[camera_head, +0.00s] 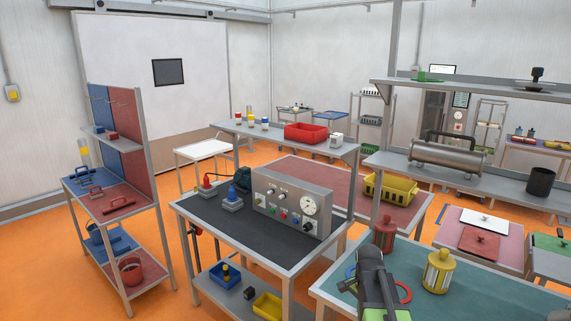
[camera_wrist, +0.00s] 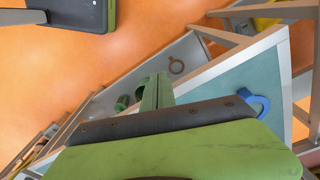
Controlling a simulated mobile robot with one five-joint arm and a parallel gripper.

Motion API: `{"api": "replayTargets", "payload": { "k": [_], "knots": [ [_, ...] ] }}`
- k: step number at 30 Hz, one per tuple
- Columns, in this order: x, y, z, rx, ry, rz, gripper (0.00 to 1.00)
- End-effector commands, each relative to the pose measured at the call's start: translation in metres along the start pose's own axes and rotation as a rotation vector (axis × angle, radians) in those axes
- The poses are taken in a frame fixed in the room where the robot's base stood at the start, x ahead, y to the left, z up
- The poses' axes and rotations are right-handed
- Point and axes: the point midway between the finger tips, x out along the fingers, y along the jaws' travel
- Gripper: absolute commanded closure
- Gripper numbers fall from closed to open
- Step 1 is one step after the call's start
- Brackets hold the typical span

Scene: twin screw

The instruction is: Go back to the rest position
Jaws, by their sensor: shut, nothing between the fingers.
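My gripper (camera_wrist: 157,91) is in the middle of the wrist view, its two green fingers side by side and shut with nothing between them. Its dark plate and green body fill the bottom of that view. In the head view my dark grey and green arm stands at the bottom, in front of the teal-topped table (camera_head: 450,297). The wrist view shows the fingers over that table's edge region (camera_wrist: 222,80), with a blue ring (camera_wrist: 262,106) to their right. How high the fingers are above it I cannot tell.
A red ring (camera_head: 404,292) is just right of my arm. A bench with a grey control panel (camera_head: 292,204) stands to the left. Orange floor (camera_head: 45,240) is open at far left.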

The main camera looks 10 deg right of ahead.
Motion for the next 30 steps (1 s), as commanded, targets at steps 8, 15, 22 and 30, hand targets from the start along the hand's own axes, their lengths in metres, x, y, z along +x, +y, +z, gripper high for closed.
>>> {"api": "replayTargets", "payload": {
  "k": [8, 15, 22, 30],
  "knots": [
    [0.039, -0.012, 0.166, -0.722, -0.03, -0.026, 1.0],
    [0.033, 0.002, 0.171, -1.109, -0.044, -0.04, 1.0],
    [0.033, 0.003, 0.168, -1.167, -0.043, -0.041, 1.0],
    [0.033, 0.003, 0.168, -1.167, -0.043, -0.041, 1.0]
  ]
}}
